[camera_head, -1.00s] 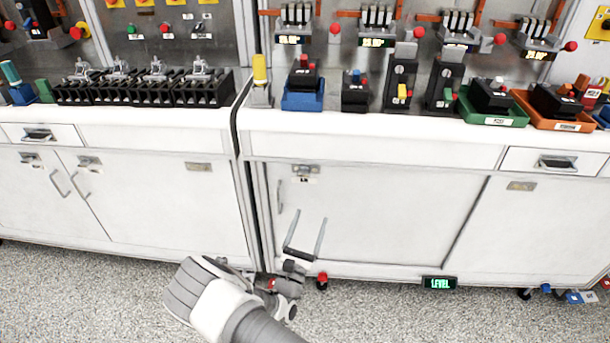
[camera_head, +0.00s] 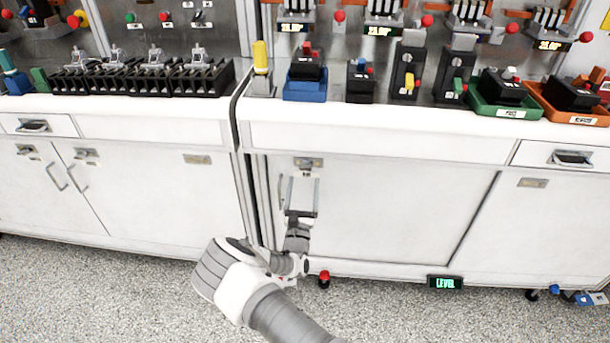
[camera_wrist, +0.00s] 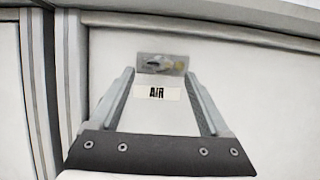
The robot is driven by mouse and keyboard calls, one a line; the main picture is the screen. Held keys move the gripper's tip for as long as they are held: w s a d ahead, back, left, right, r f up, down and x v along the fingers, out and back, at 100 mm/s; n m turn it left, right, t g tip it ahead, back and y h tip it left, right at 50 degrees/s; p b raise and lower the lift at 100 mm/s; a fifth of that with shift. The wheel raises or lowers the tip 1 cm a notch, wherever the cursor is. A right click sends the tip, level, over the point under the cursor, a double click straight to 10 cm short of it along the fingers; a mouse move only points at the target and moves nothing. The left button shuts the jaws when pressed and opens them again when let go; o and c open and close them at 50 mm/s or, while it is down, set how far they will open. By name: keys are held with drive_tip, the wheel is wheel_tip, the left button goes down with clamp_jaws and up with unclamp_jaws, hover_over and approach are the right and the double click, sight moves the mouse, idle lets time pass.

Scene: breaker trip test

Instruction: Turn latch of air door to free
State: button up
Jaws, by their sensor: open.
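The latch (camera_head: 308,164) is a small metal plate with a turn piece near the top left of the white air door (camera_head: 400,210). In the wrist view the latch (camera_wrist: 160,64) sits just above the "AIR" label (camera_wrist: 157,92). A dot shows at the right of its plate. Its turn piece looks roughly sideways. My gripper (camera_head: 304,180) is open and empty, in front of the door below the latch. In the wrist view its fingers (camera_wrist: 160,78) reach up on either side of the label, with the latch beyond and between the tips. Contact cannot be seen.
The white counter (camera_head: 380,132) overhangs above, carrying breakers and trays. A red-topped foot (camera_head: 324,279) and a LEVEL display (camera_head: 445,283) are below.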

drive_tip(key=x, duration=0.4)
drive_tip(key=shift+w+r+b, duration=0.15)
drive_tip(key=shift+w+b, duration=0.2)
clamp_jaws()
